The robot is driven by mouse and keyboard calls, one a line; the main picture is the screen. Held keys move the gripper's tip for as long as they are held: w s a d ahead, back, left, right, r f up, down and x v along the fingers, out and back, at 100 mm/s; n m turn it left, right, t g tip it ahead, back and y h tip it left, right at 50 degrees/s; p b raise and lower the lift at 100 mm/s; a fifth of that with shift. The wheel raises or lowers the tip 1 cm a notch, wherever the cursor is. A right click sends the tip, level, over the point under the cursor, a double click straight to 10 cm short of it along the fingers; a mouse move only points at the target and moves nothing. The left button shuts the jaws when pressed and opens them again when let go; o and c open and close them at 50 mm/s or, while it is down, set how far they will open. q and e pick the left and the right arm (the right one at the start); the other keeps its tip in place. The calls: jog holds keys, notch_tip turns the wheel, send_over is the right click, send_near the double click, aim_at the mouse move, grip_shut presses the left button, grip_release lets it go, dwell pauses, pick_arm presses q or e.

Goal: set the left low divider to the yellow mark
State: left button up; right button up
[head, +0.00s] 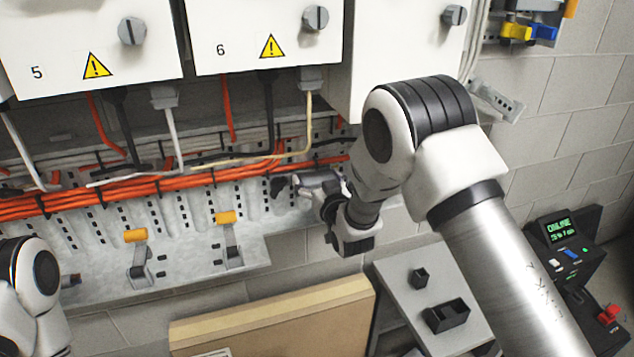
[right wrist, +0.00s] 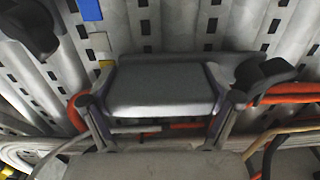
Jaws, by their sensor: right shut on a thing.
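My right gripper (head: 305,185) is at the slotted metal panel (head: 180,225), just below the orange cables. It is shut on a grey piece that the wrist and fingers largely hide; I cannot tell which divider this is. In the right wrist view a broad grey block (right wrist: 160,88) fills the middle, with a dark finger at either side. A small yellow mark (right wrist: 105,65) shows just left of the block, and a blue mark (right wrist: 95,10) lies farther up. Two brackets with orange tops, a left one (head: 135,236) and a right one (head: 226,217), stand on the panel.
Orange cables (head: 150,185) run across the panel under white drive boxes (head: 90,45), with loose leads hanging down. A cardboard-coloured box (head: 270,320) and a grey surface with black bins (head: 446,315) lie below. My left arm is at the lower left, its gripper mostly hidden.

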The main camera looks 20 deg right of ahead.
jog(key=shift+w+r, duration=0.15)
jog(key=shift+r, duration=0.3)
jog(key=o, duration=1.4)
jog(key=shift+w+f, duration=0.1)
jog(key=shift+f, duration=0.05)
jog(key=s, duration=1.2)
jog(key=shift+d, duration=0.2)
jog(key=shift+f, duration=0.1)
